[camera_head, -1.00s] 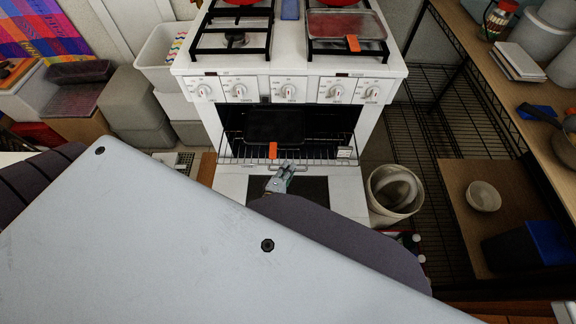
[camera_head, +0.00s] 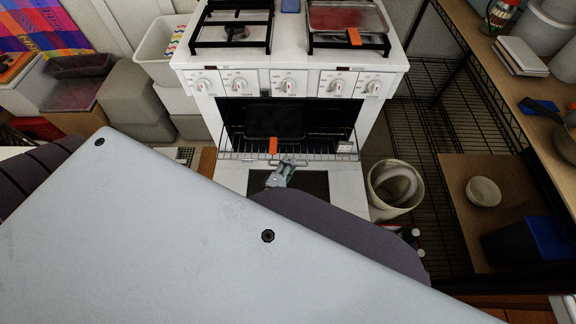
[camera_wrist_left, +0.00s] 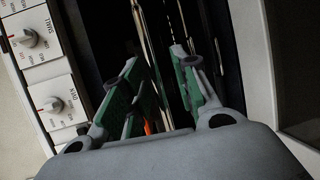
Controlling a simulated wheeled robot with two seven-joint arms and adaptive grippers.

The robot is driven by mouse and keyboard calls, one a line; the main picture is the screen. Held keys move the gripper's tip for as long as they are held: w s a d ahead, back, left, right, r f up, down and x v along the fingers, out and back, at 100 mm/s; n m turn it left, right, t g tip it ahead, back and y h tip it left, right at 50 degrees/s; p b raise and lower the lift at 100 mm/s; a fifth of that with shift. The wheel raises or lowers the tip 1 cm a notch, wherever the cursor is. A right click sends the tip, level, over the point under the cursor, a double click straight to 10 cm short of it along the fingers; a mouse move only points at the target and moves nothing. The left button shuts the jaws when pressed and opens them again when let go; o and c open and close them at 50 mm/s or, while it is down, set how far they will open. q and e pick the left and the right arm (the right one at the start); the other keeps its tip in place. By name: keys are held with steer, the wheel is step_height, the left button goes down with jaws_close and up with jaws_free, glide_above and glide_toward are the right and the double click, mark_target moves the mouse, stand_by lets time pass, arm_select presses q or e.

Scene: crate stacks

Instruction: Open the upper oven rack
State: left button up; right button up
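The white oven (camera_head: 210,78) stands ahead with its door (camera_head: 348,185) lowered and its dark cavity exposed. A wire rack (camera_head: 235,155) shows at the cavity mouth, with a dark tray (camera_head: 274,122) above or behind its front edge. An orange tag (camera_head: 273,145) hangs near the rack's front middle. My left gripper (camera_head: 288,162) is at the rack's front edge, just right of the tag. In the left wrist view, its green-padded fingers (camera_wrist_left: 155,62) are apart, with thin bars visible between and beyond them. Contact with the rack cannot be told. My right gripper is not in view.
Control knobs (camera_head: 289,86) line the oven front above the cavity. A white bin (camera_head: 378,205) stands right of the door, near black wire shelving (camera_head: 440,125). Grey boxes (camera_head: 133,100) stand at left. My pale arm link covers much of the lower head view.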

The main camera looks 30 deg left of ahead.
arm_select(q)
steer(key=shift+s+r, duration=0.1)
steer(key=shift+s, duration=0.05)
steer(key=s+r, duration=0.2)
steer(key=s, duration=0.9)
steer(key=shift+s+d, duration=0.3)
steer(key=shift+s+f, duration=0.1)
stand_by(0.8)
